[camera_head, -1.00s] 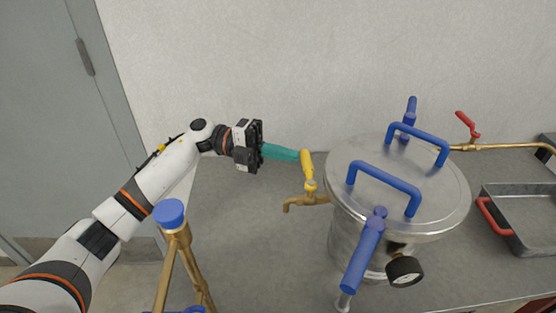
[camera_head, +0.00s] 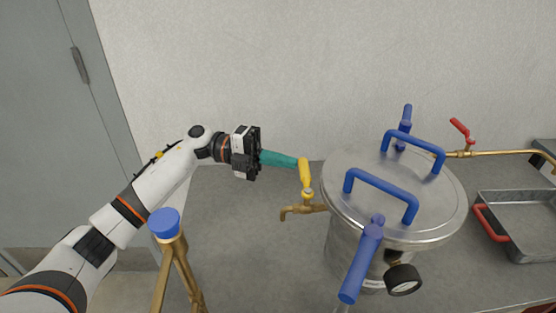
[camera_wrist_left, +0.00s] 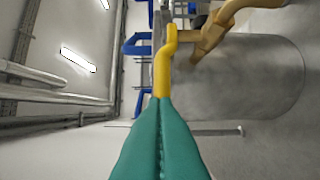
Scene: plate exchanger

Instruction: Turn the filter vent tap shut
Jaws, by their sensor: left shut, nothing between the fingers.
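The vent tap is a brass spout (camera_head: 300,211) with a yellow lever (camera_head: 305,174), on the left side of a steel filter vessel (camera_head: 345,235). The lever stands upright above the spout. My left gripper (camera_head: 297,163) has long teal fingers, shut with nothing between them. Its tips are at the upper left side of the lever and look to be touching it. In the left wrist view the closed fingers (camera_wrist_left: 160,105) meet the end of the yellow lever (camera_wrist_left: 163,70), with the brass tap (camera_wrist_left: 222,28) beyond. My right gripper is not in view.
Blue handles (camera_head: 385,190) and blue clamp arms (camera_head: 362,262) stand on the vessel lid. A pressure gauge (camera_head: 403,280) sits at its front. A red-handled tap (camera_head: 460,130) and a metal tray (camera_head: 530,222) are at right.

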